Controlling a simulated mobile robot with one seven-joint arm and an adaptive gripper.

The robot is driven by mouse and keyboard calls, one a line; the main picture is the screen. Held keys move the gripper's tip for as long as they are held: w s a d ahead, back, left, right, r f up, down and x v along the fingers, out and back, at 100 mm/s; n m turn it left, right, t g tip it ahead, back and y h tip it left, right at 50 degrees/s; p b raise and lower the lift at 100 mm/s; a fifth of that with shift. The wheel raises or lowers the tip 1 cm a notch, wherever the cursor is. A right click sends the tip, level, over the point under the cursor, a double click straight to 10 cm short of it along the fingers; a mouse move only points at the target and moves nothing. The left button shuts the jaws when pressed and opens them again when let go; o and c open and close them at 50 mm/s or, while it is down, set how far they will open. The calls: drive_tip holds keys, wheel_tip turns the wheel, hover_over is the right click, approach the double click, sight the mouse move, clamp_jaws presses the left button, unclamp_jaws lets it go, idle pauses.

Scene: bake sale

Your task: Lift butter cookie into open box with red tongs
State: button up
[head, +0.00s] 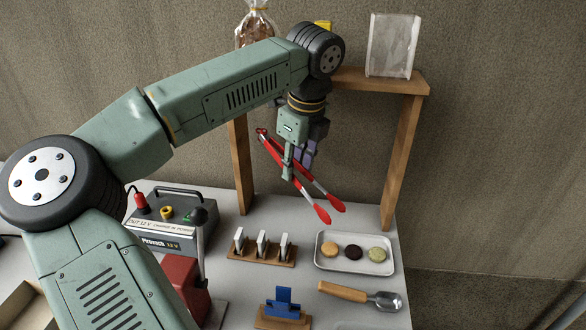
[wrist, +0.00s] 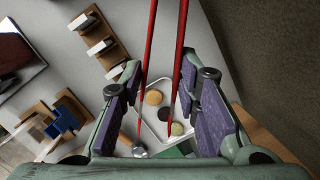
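My gripper (head: 299,170) is above the back of the table, with the red tongs (head: 322,213) between its fingers. The tongs slant down to the right, their two tips apart and empty in the air. In the wrist view my gripper (wrist: 160,72) has one red tong arm (wrist: 149,45) near each purple finger pad. A tan round cookie (head: 330,249), probably the butter cookie, lies leftmost on the white tray (head: 345,267), below the tongs. It also shows in the wrist view (wrist: 153,97). A brown box edge (head: 14,306) shows at lower left, perhaps the open box; most of it is cut off.
A dark cookie (head: 353,252) and a greenish cookie (head: 377,254) share the tray. A scoop (head: 345,292), a blue holder (head: 283,302), a slotted wooden rack (head: 262,253) and a power unit (head: 170,230) surround it. A wooden shelf frame (head: 402,150) stands behind.

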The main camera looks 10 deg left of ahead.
drive_tip(key=b+x, duration=0.2)
drive_tip(key=x, duration=0.1)
drive_tip(key=s+d+b+x, duration=0.1)
drive_tip(key=b+x, duration=0.1)
drive_tip(key=x, duration=0.1)
drive_tip(key=b+x, duration=0.2)
drive_tip(key=x, duration=0.1)
drive_tip(key=shift+s+d+f, duration=0.1)
drive_tip(key=shift+s+f, duration=0.15)
drive_tip(key=shift+f, duration=0.25)
